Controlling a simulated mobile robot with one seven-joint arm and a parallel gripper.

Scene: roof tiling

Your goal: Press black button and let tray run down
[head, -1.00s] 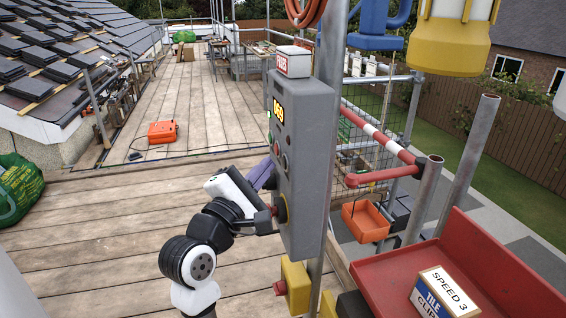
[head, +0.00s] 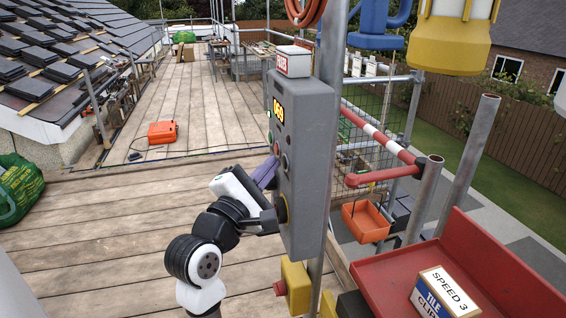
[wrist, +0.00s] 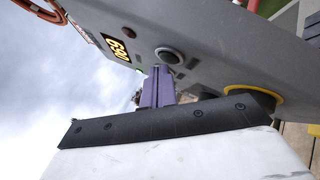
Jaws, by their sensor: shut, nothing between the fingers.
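The grey control box (head: 308,165) stands upright on a pole right of centre, with a lit amber display (head: 278,110) and several buttons on its left-facing side. My gripper (head: 271,167) has purple fingers, shut and empty, with the tips close against that face. In the wrist view the fingers (wrist: 158,80) point at the panel, just below a dark round button in a pale ring (wrist: 169,57); whether they touch it I cannot tell. The red tray (head: 505,275) is at lower right and bears a tile clips box (head: 443,292) marked SPEED 3.
A yellow-ringed control (wrist: 258,93) sits low on the panel, partly hidden by my gripper's body. A yellow box with a red knob (head: 279,288) is below on the pole. Red-and-white rails (head: 375,133) and steel posts stand to the right. The plank deck (head: 110,215) is largely clear.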

